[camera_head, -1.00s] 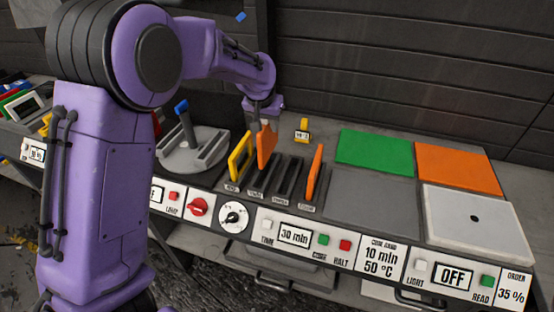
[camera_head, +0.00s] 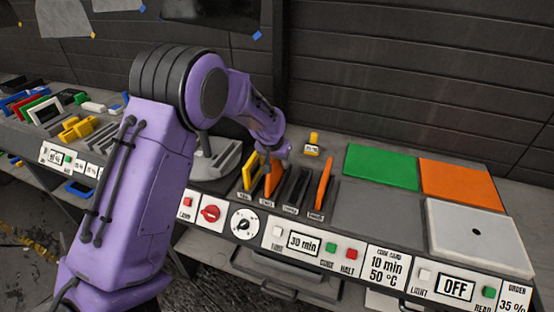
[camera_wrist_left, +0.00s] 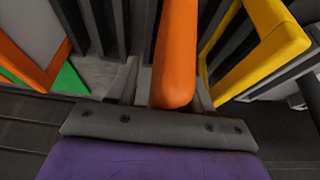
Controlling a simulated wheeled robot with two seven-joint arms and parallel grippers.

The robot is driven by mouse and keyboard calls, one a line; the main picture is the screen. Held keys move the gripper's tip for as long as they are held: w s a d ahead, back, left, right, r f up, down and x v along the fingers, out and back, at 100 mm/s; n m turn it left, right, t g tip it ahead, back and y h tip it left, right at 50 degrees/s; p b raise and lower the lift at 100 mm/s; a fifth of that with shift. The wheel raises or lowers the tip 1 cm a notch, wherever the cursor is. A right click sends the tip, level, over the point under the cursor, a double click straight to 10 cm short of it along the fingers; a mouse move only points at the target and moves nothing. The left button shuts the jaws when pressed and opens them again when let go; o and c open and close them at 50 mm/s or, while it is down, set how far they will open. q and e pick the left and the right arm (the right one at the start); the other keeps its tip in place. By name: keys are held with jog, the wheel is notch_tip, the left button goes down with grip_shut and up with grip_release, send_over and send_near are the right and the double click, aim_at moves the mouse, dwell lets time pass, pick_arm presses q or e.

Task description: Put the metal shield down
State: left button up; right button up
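An orange plate-like piece (camera_head: 274,181), which seems to be the shield, stands upright in the slotted rack between a yellow frame (camera_head: 253,172) and dark upright plates (camera_head: 291,188). My left gripper (camera_head: 272,156) is at its top and appears shut on it. In the left wrist view, the orange piece (camera_wrist_left: 175,55) runs between the two fingers, and the yellow frame (camera_wrist_left: 262,45) is close on the right. The lower end of the piece is hidden in the rack. My right gripper is not in view.
Another orange upright piece (camera_head: 323,184) stands at the rack's right end. A small yellow item (camera_head: 312,145) is behind. Green (camera_head: 382,167) and orange (camera_head: 461,188) flat panels and a white plate (camera_head: 482,237) lie to the right. A control panel (camera_head: 304,243) lines the front edge.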

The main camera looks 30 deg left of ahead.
pick_arm(q)
jog(key=b+v, duration=0.2)
jog(key=v, duration=0.9)
jog(key=shift+s+r, duration=0.1)
jog(key=shift+r, duration=0.4)
jog(key=shift+f, duration=0.1)
